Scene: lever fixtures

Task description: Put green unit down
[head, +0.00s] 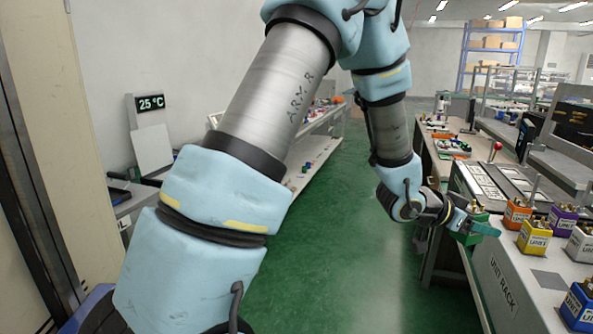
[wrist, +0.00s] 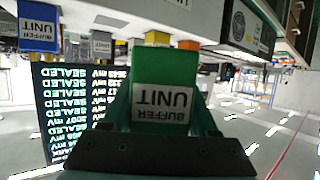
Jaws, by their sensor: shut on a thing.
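The green unit (head: 468,238) is in my gripper (head: 474,226), beside the left edge of the unit rack (head: 500,272) in the head view. My gripper's teal finger partly hides it there. In the wrist view the green unit (wrist: 165,66) fills the middle, with its "BUFFER UNIT" label upside down. My gripper (wrist: 163,110) is shut on it, a finger on each side. The underside of the unit is hidden, so I cannot tell whether it touches anything.
On the rack stand orange (head: 516,214), purple (head: 561,219), yellow (head: 534,238), white (head: 580,244) and blue (head: 578,308) units. A bare grey plate (head: 549,280) lies near the front. A red-knobbed lever (head: 496,148) stands behind. Green floor is clear left of the rack.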

